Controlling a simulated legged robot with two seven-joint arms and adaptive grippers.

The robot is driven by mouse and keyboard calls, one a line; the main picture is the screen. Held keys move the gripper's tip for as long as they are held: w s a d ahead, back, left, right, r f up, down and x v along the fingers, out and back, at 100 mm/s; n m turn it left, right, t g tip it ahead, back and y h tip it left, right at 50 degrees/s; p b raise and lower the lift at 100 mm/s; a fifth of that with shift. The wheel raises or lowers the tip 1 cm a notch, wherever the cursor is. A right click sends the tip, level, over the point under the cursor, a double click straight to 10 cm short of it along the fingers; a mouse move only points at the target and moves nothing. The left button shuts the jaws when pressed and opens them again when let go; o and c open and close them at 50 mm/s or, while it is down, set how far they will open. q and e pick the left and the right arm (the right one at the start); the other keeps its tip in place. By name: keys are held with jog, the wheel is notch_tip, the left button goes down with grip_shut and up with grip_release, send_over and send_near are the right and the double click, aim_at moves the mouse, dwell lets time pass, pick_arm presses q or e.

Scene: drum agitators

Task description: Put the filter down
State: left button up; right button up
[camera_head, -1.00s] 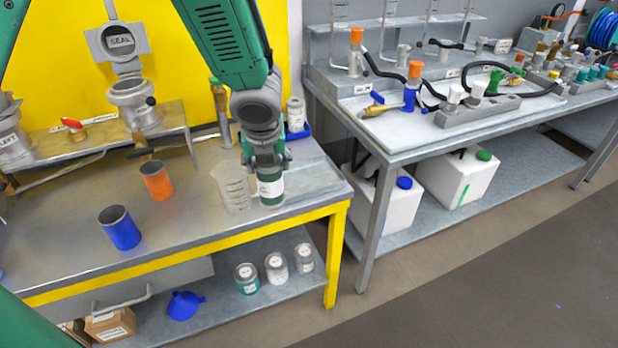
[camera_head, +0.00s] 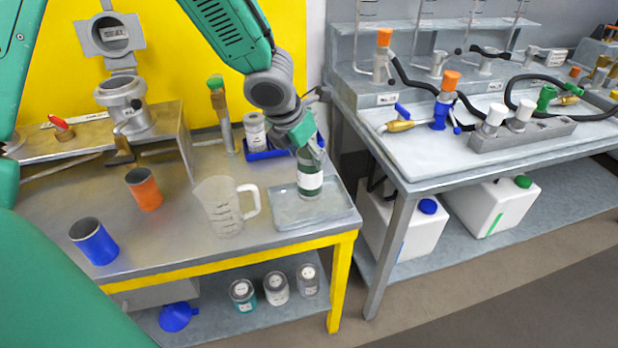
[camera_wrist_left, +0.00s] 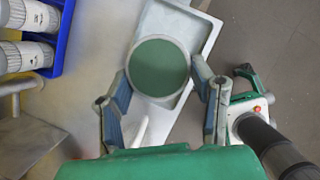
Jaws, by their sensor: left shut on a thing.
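The filter, a dark green cylinder with a white label (camera_head: 310,180), is upright in my left gripper (camera_head: 308,158) over the right end of the bench. Its round green end (camera_wrist_left: 159,67) faces the left wrist camera, between the two fingers. A shallow grey tray (camera_head: 335,216) lies under it; I cannot tell whether the filter touches the tray. My left gripper is shut on the filter.
A clear jug (camera_head: 222,207) stands just left of the tray. A blue bin (camera_head: 262,155) with white-labelled cylinders is behind. An orange cup (camera_head: 145,190) and a blue cup (camera_head: 94,243) stand further left. A second bench (camera_head: 440,165) is close on the right.

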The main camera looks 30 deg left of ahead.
aim_at(304, 169)
pick_arm(q)
jog(key=f, duration=0.1)
jog(key=f+b, duration=0.1)
jog(key=f, duration=0.1)
jog(key=f+b, duration=0.1)
jog(key=shift+w+a+f, duration=0.1)
jog(key=shift+a+f, duration=0.1)
jog(key=shift+a, duration=0.2)
jog(key=shift+w+d+r, duration=0.1)
jog(key=shift+d, duration=0.15)
jog(key=o, duration=1.5)
